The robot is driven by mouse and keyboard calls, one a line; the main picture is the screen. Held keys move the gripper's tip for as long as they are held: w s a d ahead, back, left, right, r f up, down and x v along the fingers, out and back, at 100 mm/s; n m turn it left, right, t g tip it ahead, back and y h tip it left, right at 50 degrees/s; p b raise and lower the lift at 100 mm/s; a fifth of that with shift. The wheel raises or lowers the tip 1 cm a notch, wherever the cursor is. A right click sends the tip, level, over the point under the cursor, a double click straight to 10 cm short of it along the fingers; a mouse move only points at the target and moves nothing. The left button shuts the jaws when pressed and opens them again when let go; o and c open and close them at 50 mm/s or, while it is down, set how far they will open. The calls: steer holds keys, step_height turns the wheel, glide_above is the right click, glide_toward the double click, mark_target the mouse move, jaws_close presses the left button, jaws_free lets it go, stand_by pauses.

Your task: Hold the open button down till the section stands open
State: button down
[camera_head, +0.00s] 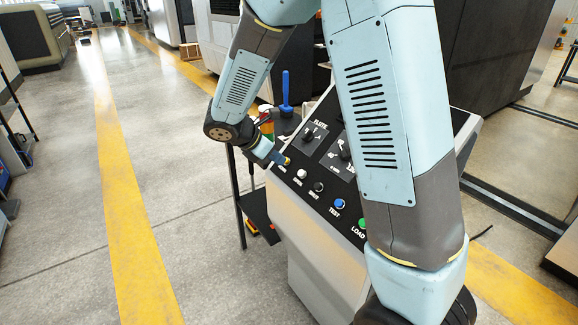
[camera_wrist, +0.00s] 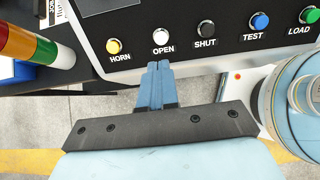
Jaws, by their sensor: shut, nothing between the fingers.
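The white OPEN button (camera_wrist: 161,36) is on the sloped console panel, between the yellow HORN button (camera_wrist: 113,46) and the black SHUT button (camera_wrist: 208,30). It also shows in the head view (camera_head: 301,174). My gripper (camera_wrist: 158,66) is shut and empty, with its blue fingers together. In the wrist view its tips lie just below the OPEN label, apart from the button. In the head view my gripper (camera_head: 281,158) is at the panel's left edge near the yellow button. I cannot pick out the section or tell whether it stands open.
The blue TEST button (camera_head: 339,203) and green LOAD button (camera_head: 362,222) sit further right on the console. A red, yellow and green stack light (camera_wrist: 28,48) is close on the left. Dark machinery (camera_head: 490,50) stands behind. The floor (camera_head: 190,220) at left is clear.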

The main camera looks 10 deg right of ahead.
steer(key=shift+v, duration=1.75)
